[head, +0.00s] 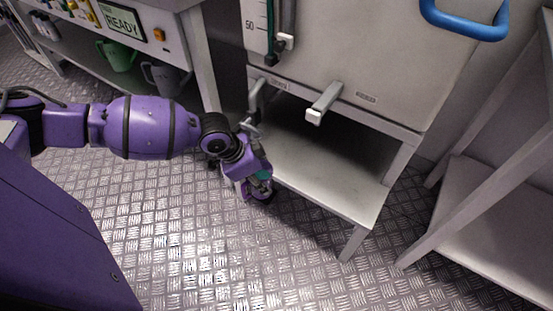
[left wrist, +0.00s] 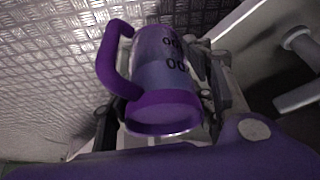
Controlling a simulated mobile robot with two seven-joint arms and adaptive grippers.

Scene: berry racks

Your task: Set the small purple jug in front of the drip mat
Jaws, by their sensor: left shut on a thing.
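The small purple jug (left wrist: 163,72) fills the middle of the left wrist view. It has a purple handle on the left, a purple rim band nearest the camera and dark markings on a see-through body. My left gripper (head: 258,186) is shut on it, with fingers on both sides of the jug. In the head view the gripper is beside the left front of the low shelf under the grey tank, and the jug is mostly hidden by the gripper. I cannot make out a drip mat in either view. My right gripper is not in view.
The grey tank (head: 345,45) has two taps, one with a pale lever (head: 323,103), above a bare low shelf (head: 325,178). A rack (head: 490,205) stands right. Metal floor is clear in front.

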